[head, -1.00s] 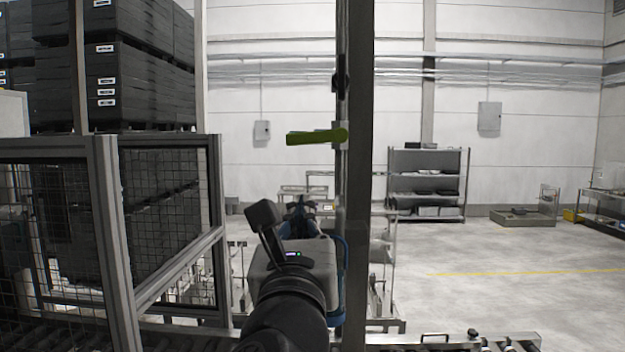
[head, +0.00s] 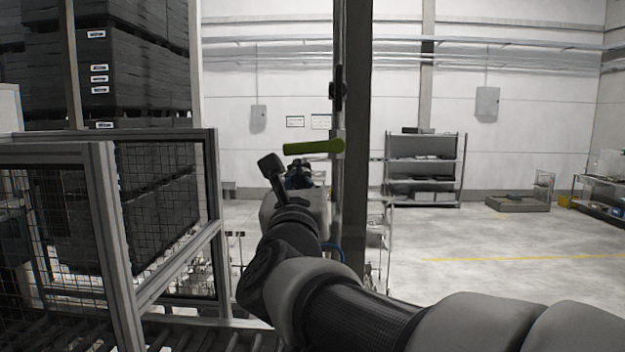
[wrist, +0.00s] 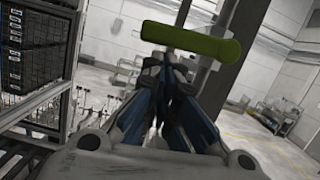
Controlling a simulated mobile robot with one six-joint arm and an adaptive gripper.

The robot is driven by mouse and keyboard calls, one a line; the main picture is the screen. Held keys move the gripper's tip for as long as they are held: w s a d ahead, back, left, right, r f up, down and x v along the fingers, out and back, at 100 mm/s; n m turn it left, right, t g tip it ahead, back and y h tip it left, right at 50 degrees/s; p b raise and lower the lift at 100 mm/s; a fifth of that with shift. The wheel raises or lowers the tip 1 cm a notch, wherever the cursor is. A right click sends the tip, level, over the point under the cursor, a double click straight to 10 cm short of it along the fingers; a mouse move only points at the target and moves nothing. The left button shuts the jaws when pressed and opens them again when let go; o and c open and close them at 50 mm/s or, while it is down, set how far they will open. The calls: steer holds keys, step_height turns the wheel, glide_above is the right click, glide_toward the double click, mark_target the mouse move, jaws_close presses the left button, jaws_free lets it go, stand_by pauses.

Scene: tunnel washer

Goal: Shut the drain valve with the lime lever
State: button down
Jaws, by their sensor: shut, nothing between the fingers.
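The lime lever (head: 314,147) sticks out to the left from a dark upright post (head: 352,130) in the head view, lying nearly level. In the wrist view the lime lever (wrist: 190,41) crosses the top of the picture, just beyond my fingertips. My gripper (head: 299,172) is just below the lever in the head view, partly hidden by my own wrist. In the wrist view my gripper (wrist: 165,62) has its fingers together with nothing between them. I cannot tell whether the fingertips touch the lever. The valve body behind the lever is not clear.
A mesh guard fence (head: 160,225) with stacked dark crates (head: 110,60) stands at the left. A roller conveyor (head: 200,338) runs along the bottom left. A grey shelf rack (head: 425,168) stands at the far wall. The floor at the right is open.

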steer(key=shift+s+a+r+m+b, duration=0.15)
steer(key=shift+a+r+m+b, duration=0.05)
steer(key=shift+r+m+b, duration=0.7)
